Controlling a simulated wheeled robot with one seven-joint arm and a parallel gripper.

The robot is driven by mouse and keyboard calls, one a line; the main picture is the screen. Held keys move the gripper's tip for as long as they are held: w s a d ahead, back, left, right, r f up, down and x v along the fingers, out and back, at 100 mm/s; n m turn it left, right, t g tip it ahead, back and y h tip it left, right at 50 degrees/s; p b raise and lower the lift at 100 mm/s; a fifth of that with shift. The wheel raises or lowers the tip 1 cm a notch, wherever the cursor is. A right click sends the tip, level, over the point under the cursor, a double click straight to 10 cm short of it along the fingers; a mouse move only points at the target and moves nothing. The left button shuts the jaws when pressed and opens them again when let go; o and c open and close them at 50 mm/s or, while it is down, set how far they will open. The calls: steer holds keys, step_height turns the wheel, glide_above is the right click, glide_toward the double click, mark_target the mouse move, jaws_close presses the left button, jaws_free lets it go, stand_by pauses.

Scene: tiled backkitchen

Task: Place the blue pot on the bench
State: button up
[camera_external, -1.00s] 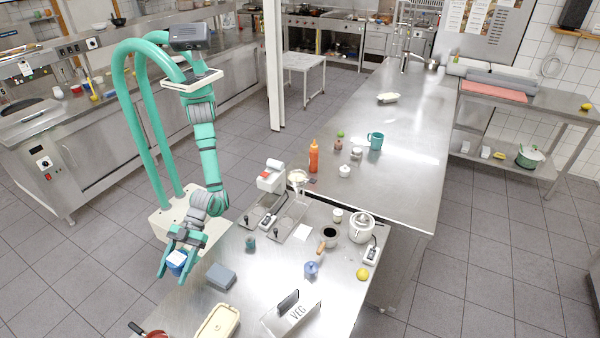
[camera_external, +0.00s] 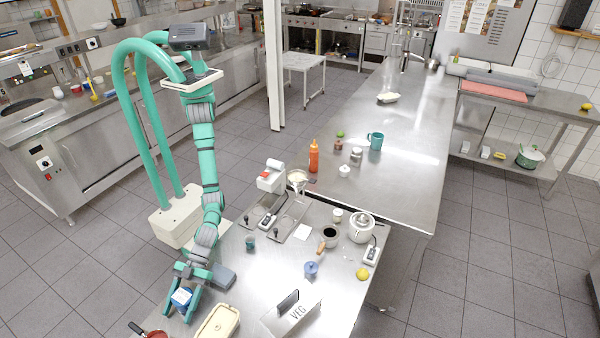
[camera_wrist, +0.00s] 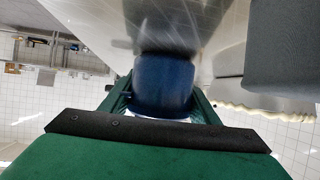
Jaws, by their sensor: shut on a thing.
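The blue pot (camera_external: 181,298), with a white top, is between the fingers of my gripper (camera_external: 184,303) at the left end of the steel bench (camera_external: 262,270). My gripper is shut on it and points down toward the bench. In the wrist view the blue pot (camera_wrist: 163,83) sits between the green fingers, with the shiny steel surface beyond it. Whether its bottom touches the bench I cannot tell.
A grey-blue block (camera_external: 222,277) lies close to the right of my gripper.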

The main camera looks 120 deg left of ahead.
mark_target(187, 287)
steer(key=o, duration=1.3)
steer(key=shift+r, duration=0.1)
steer(key=v, duration=1.2)
